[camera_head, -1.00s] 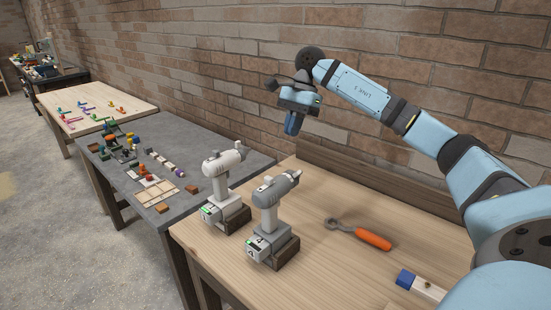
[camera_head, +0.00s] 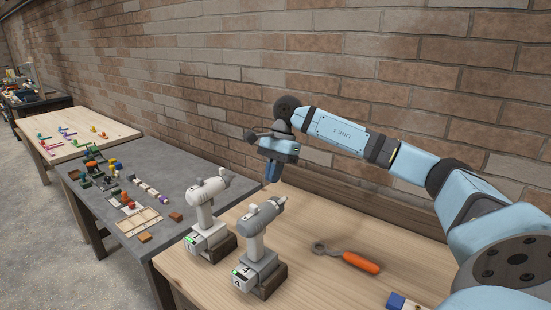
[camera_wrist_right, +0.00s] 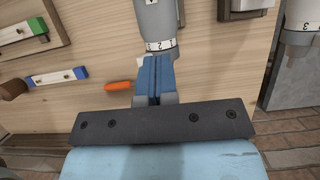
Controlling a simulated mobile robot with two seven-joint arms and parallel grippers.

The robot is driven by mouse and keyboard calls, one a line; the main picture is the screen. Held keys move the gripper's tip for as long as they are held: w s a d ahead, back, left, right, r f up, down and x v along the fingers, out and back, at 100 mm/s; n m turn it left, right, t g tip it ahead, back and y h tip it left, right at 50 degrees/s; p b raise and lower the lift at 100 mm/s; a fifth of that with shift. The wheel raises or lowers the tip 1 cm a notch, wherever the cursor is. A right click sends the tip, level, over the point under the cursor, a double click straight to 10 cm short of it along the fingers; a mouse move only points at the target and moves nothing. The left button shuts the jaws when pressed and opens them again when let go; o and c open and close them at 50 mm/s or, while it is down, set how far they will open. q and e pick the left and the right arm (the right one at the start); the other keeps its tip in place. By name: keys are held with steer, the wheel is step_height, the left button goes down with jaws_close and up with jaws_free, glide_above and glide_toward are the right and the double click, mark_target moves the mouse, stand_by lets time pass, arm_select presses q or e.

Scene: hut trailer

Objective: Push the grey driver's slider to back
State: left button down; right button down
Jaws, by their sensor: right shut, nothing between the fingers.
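My right gripper (camera_head: 272,178) is shut and empty, blue fingers pointing down, above and slightly behind the grey driver's top. In the right wrist view the shut fingers (camera_wrist_right: 158,62) overlap the lower end of a grey driver body (camera_wrist_right: 158,15) with a numbered ring; whether they touch cannot be told. My left gripper is not in view.
A whiter driver (camera_head: 206,198) stands close to the left. An orange-handled wrench (camera_head: 358,261) lies to the right, with a blue-and-white block (camera_head: 399,301) nearer me. A brick wall (camera_head: 420,70) is behind. A grey table (camera_head: 100,215) with small parts is further left.

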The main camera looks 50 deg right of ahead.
mark_target(252, 205)
steer(key=x, duration=0.3)
steer(key=shift+a+f, duration=0.15)
steer(key=shift+f, duration=0.15)
steer(key=shift+s+a+r+p, duration=0.1)
steer(key=shift+a+p, duration=0.65)
steer(key=shift+a, duration=0.5)
steer(key=shift+s+a, duration=0.1)
steer(key=shift+a, duration=0.65)
steer(key=shift+d, duration=0.1)
steer(key=shift+a+f+b, duration=0.2)
steer(key=shift+a+b, duration=0.3)
steer(key=shift+a, duration=0.65)
steer(key=shift+s+a+r, duration=0.1)
steer(key=shift+a+r, duration=0.05)
